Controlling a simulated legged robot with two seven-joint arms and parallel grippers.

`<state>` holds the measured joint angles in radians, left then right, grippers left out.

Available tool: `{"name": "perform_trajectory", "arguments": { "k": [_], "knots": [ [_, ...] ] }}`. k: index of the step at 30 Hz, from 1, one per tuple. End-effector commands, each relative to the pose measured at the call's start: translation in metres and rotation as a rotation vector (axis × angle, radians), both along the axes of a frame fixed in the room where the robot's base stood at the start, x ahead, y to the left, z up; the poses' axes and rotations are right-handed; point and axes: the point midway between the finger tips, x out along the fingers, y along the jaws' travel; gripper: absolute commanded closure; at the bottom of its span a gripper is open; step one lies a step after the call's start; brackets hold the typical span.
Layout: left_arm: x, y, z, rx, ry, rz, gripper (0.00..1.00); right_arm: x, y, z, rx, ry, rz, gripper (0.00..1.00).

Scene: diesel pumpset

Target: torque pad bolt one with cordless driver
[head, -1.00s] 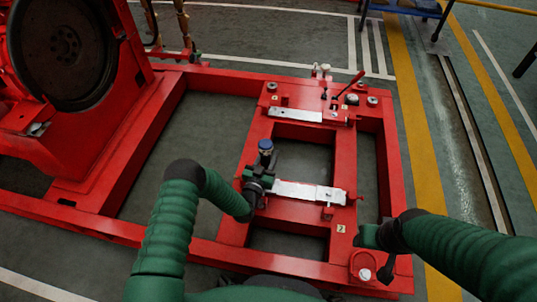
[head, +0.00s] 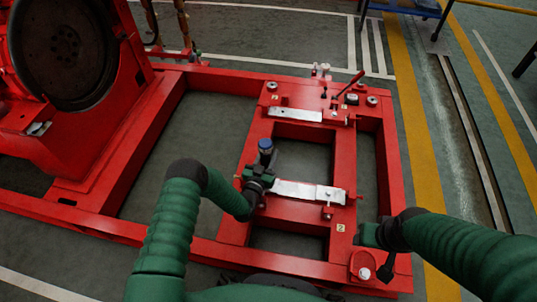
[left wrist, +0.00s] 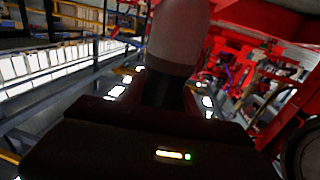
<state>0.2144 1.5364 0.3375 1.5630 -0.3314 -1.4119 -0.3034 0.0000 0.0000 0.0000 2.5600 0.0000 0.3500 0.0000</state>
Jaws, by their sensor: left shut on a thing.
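The cordless driver (head: 265,147) shows in the head view as a dark tool with a blue end pointing up. My left gripper (head: 257,183) is shut on it, over the left end of the near silver pad plate (head: 305,191). In the left wrist view the driver (left wrist: 178,35) fills the middle as a blurred grey and black body. A dark block with small lit lights is in front. The driver's working tip and any bolt under it are hidden. My right gripper (head: 368,236) is at the frame's near right corner; its finger opening cannot be made out.
The red base frame (head: 225,86) has open bays with floor below. A second silver plate (head: 295,115) lies on the far crossmember, near a red-handled lever (head: 352,82). A large dark flywheel (head: 62,50) stands at upper left.

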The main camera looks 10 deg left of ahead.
Motion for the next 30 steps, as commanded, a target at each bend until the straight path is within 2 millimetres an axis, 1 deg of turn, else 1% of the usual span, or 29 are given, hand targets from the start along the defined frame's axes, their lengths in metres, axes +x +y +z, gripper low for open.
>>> {"name": "perform_trajectory", "arguments": {
  "k": [5, 17, 26, 30],
  "knots": [
    [0.001, 0.0, 0.001, -0.001, -0.004, 0.0, 1.0, 0.0, 0.0, 0.0, 0.0, 0.0, 0.0, 0.48],
    [0.001, 0.0, -0.008, 0.0, -0.004, 0.0, 1.0, 0.0, 0.0, -0.007, 0.0, 0.0, 0.0, 0.48],
    [0.001, 0.0, -0.008, 0.0, -0.004, 0.0, 1.0, 0.0, 0.0, -0.006, 0.0, 0.0, 0.0, 0.48],
    [0.001, 0.0, -0.005, 0.0, -0.004, 0.0, 1.0, 0.0, 0.0, -0.003, 0.0, 0.0, 0.0, 0.48]
  ]
}}
